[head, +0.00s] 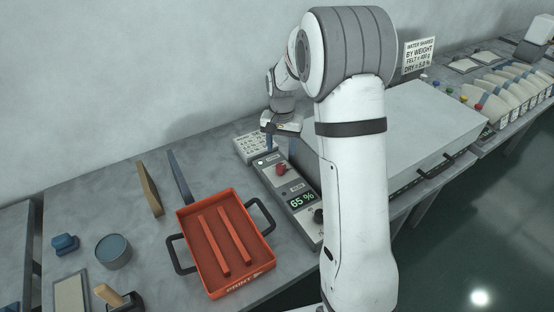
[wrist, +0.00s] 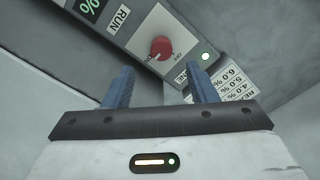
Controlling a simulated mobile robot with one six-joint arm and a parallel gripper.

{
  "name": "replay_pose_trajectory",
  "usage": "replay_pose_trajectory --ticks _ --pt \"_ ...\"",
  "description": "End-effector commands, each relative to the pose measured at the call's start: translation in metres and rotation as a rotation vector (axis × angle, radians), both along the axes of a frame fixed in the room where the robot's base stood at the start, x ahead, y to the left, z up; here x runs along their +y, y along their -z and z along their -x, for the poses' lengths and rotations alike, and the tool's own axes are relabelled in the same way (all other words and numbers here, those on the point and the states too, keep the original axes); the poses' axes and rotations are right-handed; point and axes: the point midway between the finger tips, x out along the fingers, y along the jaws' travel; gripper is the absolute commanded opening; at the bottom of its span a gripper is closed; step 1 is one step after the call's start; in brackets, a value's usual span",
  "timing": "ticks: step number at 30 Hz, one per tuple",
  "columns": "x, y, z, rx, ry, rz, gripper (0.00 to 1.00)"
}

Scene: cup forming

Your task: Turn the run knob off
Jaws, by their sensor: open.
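The red run knob (wrist: 161,48) sits on a grey control panel (wrist: 140,32) beside the label RUN. It also shows in the head view (head: 281,169). A pale mark on the knob points to the lower left in the wrist view; the small lettering around it is hard to read. In the head view my gripper (head: 280,145) is above the panel's far end.
The panel's display (head: 301,200) reads 65 %, with a dark knob (head: 318,215) near it. A printed card (head: 249,147) lies behind the panel. An orange tray (head: 195,240) with black handles stands to the left. A large grey press (head: 425,125) is at the right.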

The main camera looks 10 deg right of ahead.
Motion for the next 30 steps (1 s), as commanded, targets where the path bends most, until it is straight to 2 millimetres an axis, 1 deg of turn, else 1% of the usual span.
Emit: replay_pose_trajectory --ticks 5,12,16,21,28,30 --pt "0.000 0.018 -0.003 0.008 0.008 0.000 0.52" --pt "-0.001 0.056 -0.002 0.009 0.008 0.000 0.52" --pt "-0.001 0.072 -0.003 0.005 0.008 0.000 0.52" --pt "-0.001 0.081 -0.003 0.004 0.008 0.000 0.52" --pt "-0.001 0.081 -0.003 0.003 0.008 0.000 0.52" --pt "-0.001 0.081 -0.003 0.003 0.008 0.000 0.46"
